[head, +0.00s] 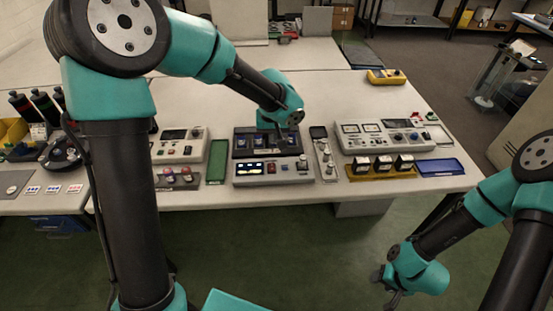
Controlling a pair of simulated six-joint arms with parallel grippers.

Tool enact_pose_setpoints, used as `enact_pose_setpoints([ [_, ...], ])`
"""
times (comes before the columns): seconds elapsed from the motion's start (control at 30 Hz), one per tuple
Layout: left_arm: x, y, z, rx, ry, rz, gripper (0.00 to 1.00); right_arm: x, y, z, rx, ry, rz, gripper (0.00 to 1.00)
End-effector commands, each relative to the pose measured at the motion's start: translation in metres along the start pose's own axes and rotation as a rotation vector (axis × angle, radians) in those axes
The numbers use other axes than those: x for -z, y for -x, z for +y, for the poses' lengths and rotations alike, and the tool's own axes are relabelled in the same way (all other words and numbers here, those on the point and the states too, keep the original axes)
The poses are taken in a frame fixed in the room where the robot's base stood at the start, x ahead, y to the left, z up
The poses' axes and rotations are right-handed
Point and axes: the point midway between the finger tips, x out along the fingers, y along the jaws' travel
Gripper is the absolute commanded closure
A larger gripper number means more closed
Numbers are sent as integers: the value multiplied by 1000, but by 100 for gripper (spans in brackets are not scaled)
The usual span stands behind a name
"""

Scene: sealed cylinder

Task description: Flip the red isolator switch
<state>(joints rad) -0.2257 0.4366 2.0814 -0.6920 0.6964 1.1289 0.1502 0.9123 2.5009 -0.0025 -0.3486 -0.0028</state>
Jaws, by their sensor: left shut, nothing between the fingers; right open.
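Several small red parts show, and I cannot tell for sure which is the red isolator switch. My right gripper (388,292) is open and empty, low in front of the table.
A green tray (217,161) lies left of the control box and a narrow grey tray (328,176) lies right of it. A wide instrument (365,141), a yellow rack of dark blocks (382,173) and a blue tray (441,167) stand further right. The table behind is mostly clear.

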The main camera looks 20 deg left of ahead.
Motion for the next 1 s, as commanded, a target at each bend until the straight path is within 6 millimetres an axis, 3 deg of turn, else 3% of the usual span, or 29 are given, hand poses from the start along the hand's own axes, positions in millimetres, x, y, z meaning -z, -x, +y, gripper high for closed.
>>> enact_pose_setpoints([
  [0.17, 4, 6, -1, 6, 27, 11, 100, 0, 0, 0, 0, 0, 0, 50],
  [0.57, 4, -1, -2, 6, 25, 9, 100, 0, 0, 0, 0, 0, 0, 50],
  [0.77, 3, -24, -2, 7, 24, 7, 100, 0, 0, 0, 0, 0, 0, 50],
  [1.0, 4, -64, -2, 8, 24, 6, 100, 0, 0, 0, 0, 0, 0, 50],
])
